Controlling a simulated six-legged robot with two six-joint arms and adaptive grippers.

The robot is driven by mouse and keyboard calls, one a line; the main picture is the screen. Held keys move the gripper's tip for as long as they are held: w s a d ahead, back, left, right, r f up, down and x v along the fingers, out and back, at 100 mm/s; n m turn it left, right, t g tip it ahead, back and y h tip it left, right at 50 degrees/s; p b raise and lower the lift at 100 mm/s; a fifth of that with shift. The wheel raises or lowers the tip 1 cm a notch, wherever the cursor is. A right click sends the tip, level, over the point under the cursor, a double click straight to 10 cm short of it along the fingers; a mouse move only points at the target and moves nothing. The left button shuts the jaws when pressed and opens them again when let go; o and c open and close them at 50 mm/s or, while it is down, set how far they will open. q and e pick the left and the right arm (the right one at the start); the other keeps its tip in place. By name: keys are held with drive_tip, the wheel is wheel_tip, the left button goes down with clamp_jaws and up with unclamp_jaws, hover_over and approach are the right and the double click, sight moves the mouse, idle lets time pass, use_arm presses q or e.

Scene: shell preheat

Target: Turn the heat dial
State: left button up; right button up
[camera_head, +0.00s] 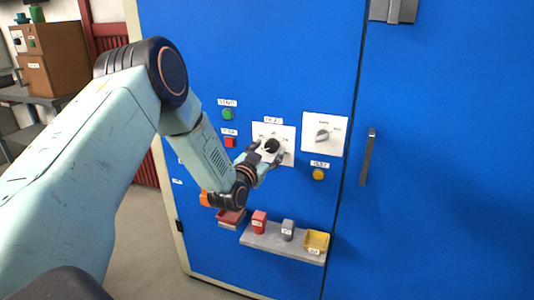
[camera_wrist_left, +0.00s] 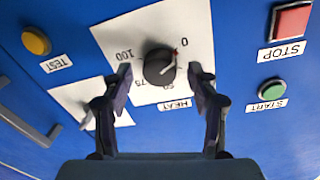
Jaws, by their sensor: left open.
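The heat dial is a black round knob (camera_head: 272,145) on a white plate (camera_head: 289,133) on the blue cabinet front. In the left wrist view the knob (camera_wrist_left: 158,67) has scale numbers around it and a HEAT label (camera_wrist_left: 174,104). A small red mark on the knob's edge faces towards the 0. My left gripper (camera_head: 266,153) is in front of the plate. In the left wrist view its two fingers (camera_wrist_left: 160,76) are apart, one on each side of the knob. My right gripper is out of view.
A second plate (camera_head: 335,120) with a grey knob sits right of the dial. Green (camera_head: 228,114), red (camera_head: 229,142) and yellow (camera_head: 319,174) buttons surround them. A shelf (camera_head: 268,242) with small containers juts out below. A door handle (camera_head: 367,157) sticks out at right.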

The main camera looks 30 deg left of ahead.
use_arm(q)
drive_tip(key=c, duration=1.2)
drive_tip(key=shift+o, duration=0.2)
drive_tip(key=shift+n, duration=0.5)
drive_tip(key=o, duration=1.2)
drive_tip(key=shift+c, duration=0.2)
drive_tip(key=s+d, duration=0.2)
drive_tip(key=s, duration=0.9)
drive_tip(key=shift+s, duration=0.4)
